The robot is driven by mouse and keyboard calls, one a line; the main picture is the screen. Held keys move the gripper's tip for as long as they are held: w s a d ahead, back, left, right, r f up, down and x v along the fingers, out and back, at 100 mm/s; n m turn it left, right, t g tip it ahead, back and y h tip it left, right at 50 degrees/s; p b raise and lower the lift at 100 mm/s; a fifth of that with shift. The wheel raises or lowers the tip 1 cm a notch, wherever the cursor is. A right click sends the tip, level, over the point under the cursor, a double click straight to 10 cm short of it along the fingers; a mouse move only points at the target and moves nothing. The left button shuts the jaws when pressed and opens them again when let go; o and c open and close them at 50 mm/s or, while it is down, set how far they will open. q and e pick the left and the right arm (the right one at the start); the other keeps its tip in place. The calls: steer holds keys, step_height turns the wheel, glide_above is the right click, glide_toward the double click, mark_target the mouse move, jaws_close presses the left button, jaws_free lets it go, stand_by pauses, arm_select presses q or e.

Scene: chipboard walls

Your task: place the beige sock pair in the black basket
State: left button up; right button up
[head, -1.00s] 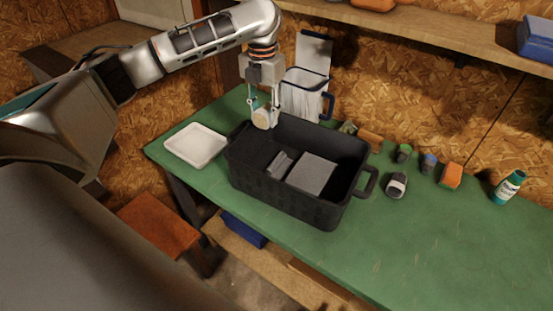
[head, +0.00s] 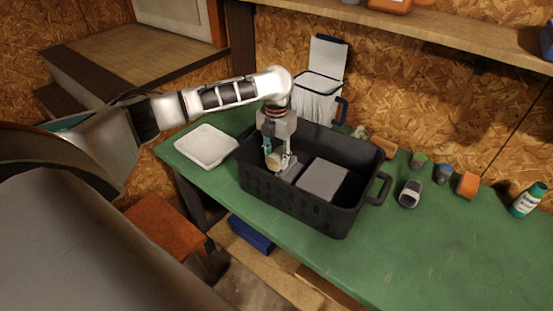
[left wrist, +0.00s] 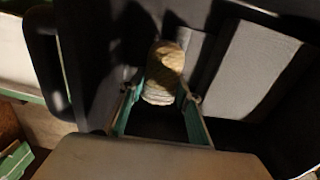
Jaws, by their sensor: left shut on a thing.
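The black basket (head: 300,205) stands on the green table. My left gripper (head: 278,160) is inside the basket's left part, pointing down, and is shut on the beige sock pair (head: 272,161). In the left wrist view the sock pair (left wrist: 163,72) is a rolled beige bundle between the two teal-lined fingers (left wrist: 160,104). Dark basket walls surround it there. I cannot tell whether the sock pair touches the basket floor. My right gripper is not in view.
A grey block (head: 323,179) lies in the basket, right of my gripper. A white tray (head: 206,147) is left of the basket, and a white bin with a raised lid (head: 318,95) is behind it.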

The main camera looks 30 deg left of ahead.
mark_target(276, 155)
arm_select(q)
steer(key=shift+f, duration=0.1)
steer(key=o, duration=1.1)
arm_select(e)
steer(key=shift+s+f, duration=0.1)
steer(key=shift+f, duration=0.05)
arm_select(q)
step_height(276, 155, up, 11)
steer(key=shift+r+p, duration=0.15)
steer(key=shift+p, duration=0.75)
steer(key=shift+r, duration=0.45)
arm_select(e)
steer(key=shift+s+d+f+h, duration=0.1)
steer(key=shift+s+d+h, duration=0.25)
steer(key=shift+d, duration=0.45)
arm_select(q)
steer(key=shift+s+f, duration=0.1)
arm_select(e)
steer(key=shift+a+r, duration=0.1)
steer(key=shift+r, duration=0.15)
